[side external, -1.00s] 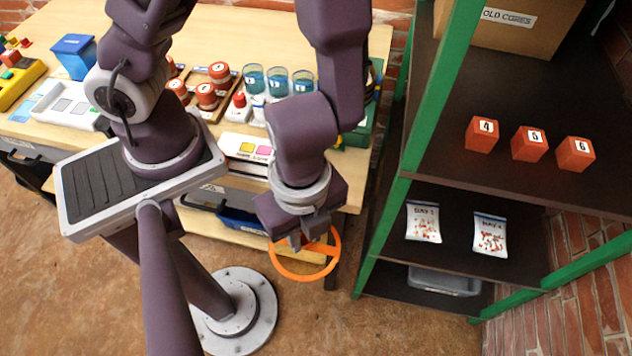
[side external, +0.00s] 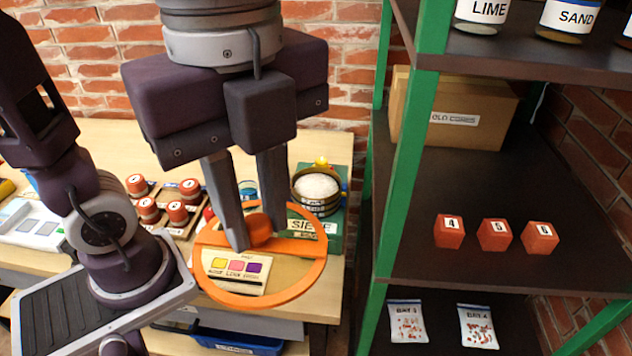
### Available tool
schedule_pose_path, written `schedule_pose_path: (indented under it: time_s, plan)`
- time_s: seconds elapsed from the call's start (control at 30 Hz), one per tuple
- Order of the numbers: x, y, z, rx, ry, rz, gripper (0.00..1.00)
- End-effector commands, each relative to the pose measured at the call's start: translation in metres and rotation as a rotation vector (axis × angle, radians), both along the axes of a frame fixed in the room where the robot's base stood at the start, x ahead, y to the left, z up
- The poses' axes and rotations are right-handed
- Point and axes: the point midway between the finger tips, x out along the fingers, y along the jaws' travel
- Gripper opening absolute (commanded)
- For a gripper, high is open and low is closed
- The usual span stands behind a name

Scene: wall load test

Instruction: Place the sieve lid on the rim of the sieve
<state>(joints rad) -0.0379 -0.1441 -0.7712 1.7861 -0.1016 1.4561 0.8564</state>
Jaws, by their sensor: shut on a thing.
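The sieve lid (side external: 300,248) is a flat orange ring with a crossbar and a round knob at its middle. My gripper (side external: 259,240) is shut on the knob, one finger on each side. The lid hangs in the air and looks roughly level. The sieve (side external: 336,205) is a round, dark-walled pan heaped with white material, behind and to the right of the lid. It stands at a green unit (side external: 334,240) marked SIEVE. The lid appears apart from the sieve rim and partly covers the green unit in the picture. The sieve's lower part is partly hidden.
A green-posted shelf (side external: 402,180) stands right of the bench and holds orange blocks (side external: 494,234), a cardboard box (side external: 455,118), bags and jars. Red-capped jars (side external: 148,209) stand on the bench to the left. A card with coloured squares (side external: 237,267) lies below the lid.

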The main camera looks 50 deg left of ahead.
Motion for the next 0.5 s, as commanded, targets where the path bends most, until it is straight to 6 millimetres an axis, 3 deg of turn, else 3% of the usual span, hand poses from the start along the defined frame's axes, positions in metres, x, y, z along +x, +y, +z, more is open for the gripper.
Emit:
schedule_pose_path:
  time_s: [0.23, 0.5]
  plan:
    - [0.001, 0.000, 0.043, -0.001, 0.000, 0.001, 0.00]
    - [0.056, 0.018, 0.056, 0.001, 0.005, 0.227, 0.00]
